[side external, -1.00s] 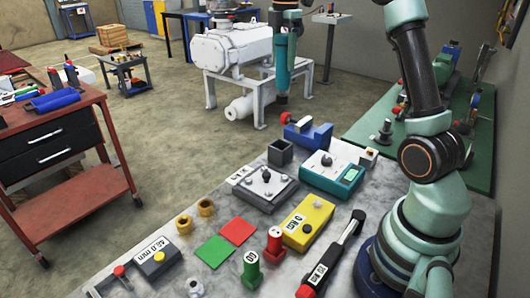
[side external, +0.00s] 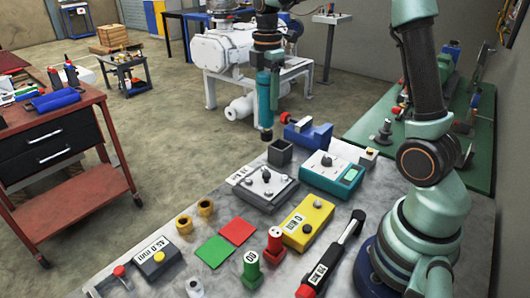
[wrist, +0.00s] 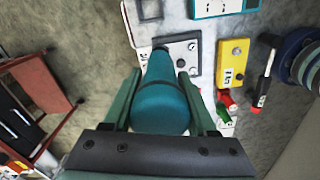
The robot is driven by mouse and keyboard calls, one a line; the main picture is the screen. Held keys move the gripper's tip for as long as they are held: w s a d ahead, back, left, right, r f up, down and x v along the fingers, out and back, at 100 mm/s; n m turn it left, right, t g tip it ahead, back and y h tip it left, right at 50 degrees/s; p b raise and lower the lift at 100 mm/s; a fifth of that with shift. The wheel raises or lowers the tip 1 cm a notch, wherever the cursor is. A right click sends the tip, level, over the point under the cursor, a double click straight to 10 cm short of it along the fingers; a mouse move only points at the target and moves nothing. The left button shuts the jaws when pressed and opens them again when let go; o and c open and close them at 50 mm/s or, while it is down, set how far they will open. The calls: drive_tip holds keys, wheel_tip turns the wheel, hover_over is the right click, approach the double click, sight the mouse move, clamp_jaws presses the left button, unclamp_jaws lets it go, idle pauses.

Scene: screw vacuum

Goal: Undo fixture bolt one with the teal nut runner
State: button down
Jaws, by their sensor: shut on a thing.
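My gripper (side external: 266,66) is shut on the teal nut runner (side external: 264,92), which hangs nearly upright with its narrow dark end down. In the wrist view the nut runner (wrist: 160,95) fills the space between the fingers of my gripper (wrist: 162,82). The grey fixture plate (side external: 248,194) lies on the bench below, with several dark bolt heads on it and a white label at its left edge. The runner's tip is in the air above and behind the plate, apart from it. The plate (wrist: 188,66) is partly hidden by the runner in the wrist view. I cannot tell which bolt is number one.
A dark square cup (side external: 280,153) and a blue vise (side external: 310,137) stand behind the plate. A teal meter (side external: 332,175) and yellow box (side external: 305,222) stand to its right. Red (side external: 238,231) and green (side external: 214,251) squares lie in front. A white pump (side external: 235,48) stands beyond the bench.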

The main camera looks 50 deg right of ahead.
drive_tip(key=shift+s+a+f, duration=0.3)
drive_tip(key=shift+a+f, duration=0.25)
drive_tip(key=shift+a, duration=0.1)
drive_tip(key=shift+s+a+f, duration=0.25)
drive_tip(key=shift+a+f, duration=0.3)
drive_tip(key=shift+a, duration=0.05)
drive_tip(key=shift+f, duration=0.15)
